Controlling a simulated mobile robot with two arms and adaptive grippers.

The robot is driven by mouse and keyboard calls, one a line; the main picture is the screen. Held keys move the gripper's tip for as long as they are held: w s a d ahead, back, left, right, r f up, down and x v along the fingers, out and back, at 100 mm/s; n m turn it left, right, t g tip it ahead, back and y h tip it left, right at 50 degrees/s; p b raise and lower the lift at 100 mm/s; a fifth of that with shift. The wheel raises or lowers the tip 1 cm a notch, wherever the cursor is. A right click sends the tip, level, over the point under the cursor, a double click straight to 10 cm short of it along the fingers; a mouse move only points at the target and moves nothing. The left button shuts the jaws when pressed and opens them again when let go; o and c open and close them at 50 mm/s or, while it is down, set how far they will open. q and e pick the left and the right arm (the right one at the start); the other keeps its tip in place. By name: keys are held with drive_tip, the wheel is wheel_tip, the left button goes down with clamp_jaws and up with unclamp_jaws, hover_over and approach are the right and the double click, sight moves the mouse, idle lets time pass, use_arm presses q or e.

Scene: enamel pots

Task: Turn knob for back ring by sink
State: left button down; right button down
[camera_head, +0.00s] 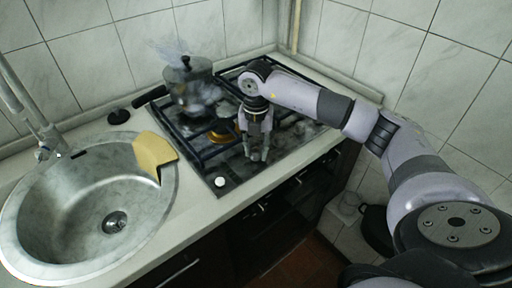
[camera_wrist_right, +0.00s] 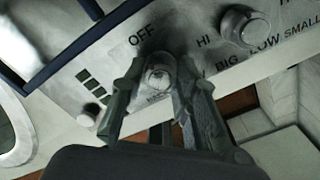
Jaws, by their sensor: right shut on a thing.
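The stove panel (camera_head: 228,178) runs along the front of the hob (camera_head: 185,128), beside the sink. In the right wrist view a round metal knob (camera_wrist_right: 158,78) sits between the two fingers of my right gripper (camera_wrist_right: 160,95), which is shut on it. The small label by this knob is too blurred to read; "OFF" is printed above it. In the head view my right gripper (camera_head: 257,154) points down at the panel and hides the knob. A second knob (camera_wrist_right: 243,27) is to the right in the wrist view, near "HI" and "LOW". My left gripper is not in view.
A lidded pot (camera_head: 190,88) with a dark handle steams on the back of the hob. A round sink (camera_head: 40,200) is at left, with a yellow cloth or sponge (camera_head: 153,150) on its rim. A white button (camera_head: 220,182) is left of the gripper.

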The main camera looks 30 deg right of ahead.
idle(0.3)
drive_tip(key=c, duration=1.2)
unclamp_jaws()
wheel_tip(320, 180, up, 12)
drive_tip(key=shift+r, duration=0.1)
